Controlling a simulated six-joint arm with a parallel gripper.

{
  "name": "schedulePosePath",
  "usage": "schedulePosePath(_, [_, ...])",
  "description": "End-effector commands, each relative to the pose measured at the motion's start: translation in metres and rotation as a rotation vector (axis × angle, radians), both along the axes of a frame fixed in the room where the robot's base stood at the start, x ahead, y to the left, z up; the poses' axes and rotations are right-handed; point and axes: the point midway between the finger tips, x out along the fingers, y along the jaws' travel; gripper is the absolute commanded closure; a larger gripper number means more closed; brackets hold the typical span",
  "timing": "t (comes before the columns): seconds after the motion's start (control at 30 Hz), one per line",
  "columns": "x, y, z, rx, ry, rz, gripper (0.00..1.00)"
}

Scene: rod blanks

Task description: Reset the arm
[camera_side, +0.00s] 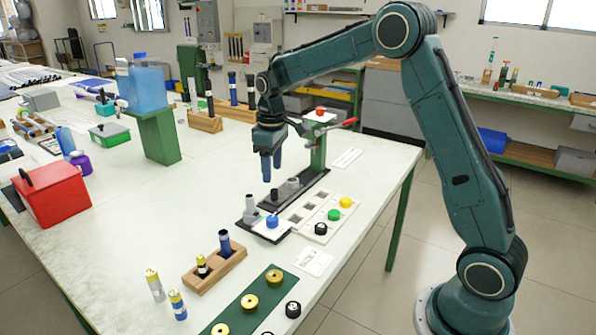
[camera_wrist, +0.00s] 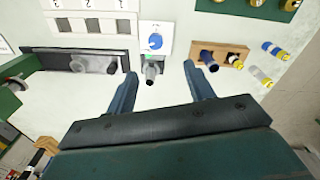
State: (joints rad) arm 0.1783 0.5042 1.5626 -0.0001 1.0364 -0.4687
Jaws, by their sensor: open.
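My gripper (camera_side: 271,163) hangs above the white table, pointing down, with nothing between its fingers. In the wrist view its two blue fingers (camera_wrist: 158,90) are spread apart. Below it is a dark strip (camera_side: 319,181) with grey and black round fittings. Near it stands a grey post (camera_side: 251,207) on a dark base, beside a white plate with a blue knob (camera_side: 272,221). The blue knob also shows in the wrist view (camera_wrist: 155,41), just beyond the fingers.
A wooden block (camera_side: 217,266) holds rod blanks, with yellow-and-silver (camera_side: 154,285) and blue-and-yellow (camera_side: 177,304) rods standing nearby. A green board (camera_side: 235,318) carries brass pieces. A red box (camera_side: 52,195) and a green stand (camera_side: 158,138) are at left. The table between is clear.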

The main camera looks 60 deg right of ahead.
Motion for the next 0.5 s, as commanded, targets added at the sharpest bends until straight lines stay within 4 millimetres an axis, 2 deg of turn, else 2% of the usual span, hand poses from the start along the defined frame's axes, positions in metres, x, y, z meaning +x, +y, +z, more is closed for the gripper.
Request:
schedulePosePath(0.2, [-0.033,0.017,0.043,-0.006,-0.06,-0.034,0.47])
schedulePosePath(0.5, [-0.089,0.039,0.087,-0.006,-0.143,-0.086,0.47])
